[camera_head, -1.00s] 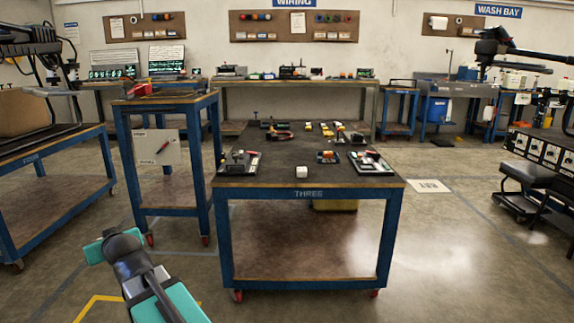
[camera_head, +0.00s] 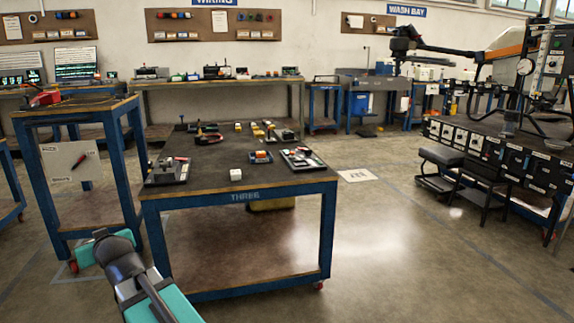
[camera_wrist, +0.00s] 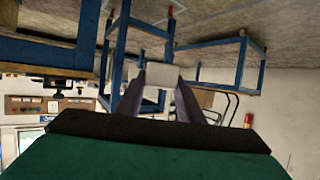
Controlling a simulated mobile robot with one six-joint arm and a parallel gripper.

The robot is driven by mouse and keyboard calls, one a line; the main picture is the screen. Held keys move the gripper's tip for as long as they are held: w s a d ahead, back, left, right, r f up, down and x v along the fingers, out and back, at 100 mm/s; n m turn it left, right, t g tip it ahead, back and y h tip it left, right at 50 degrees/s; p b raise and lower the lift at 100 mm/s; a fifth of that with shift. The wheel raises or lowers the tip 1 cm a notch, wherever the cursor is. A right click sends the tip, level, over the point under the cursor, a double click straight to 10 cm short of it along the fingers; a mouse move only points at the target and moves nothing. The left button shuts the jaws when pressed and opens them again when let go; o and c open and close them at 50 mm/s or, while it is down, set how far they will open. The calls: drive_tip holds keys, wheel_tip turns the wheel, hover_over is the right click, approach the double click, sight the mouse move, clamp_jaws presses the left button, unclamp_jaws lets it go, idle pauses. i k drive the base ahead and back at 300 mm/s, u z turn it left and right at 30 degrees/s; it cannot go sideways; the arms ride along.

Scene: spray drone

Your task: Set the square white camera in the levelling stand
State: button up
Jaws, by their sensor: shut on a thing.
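My gripper (camera_wrist: 160,88) shows in the wrist view, its two fingers closed on a pale, squarish block that looks like the square white camera (camera_wrist: 161,75). The block is held clear of any surface. In the head view my teal arm is at the lower left, in front of the table marked THREE; the gripper's fingers and the block cannot be made out there. I cannot pick out the levelling stand for sure in either view.
Table THREE (camera_head: 250,197) carries a dark tray (camera_head: 167,171) at left, another tray (camera_head: 301,158) at right and small parts. A tall blue-framed table (camera_head: 75,107) stands left. A drone (camera_head: 510,62) is above a bench at right. The floor (camera_head: 400,250) front right is clear.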

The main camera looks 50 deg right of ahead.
sight(301, 158)
drive_tip(key=u, duration=0.05)
drive_tip(key=i, duration=1)
drive_tip(key=z, duration=0.05)
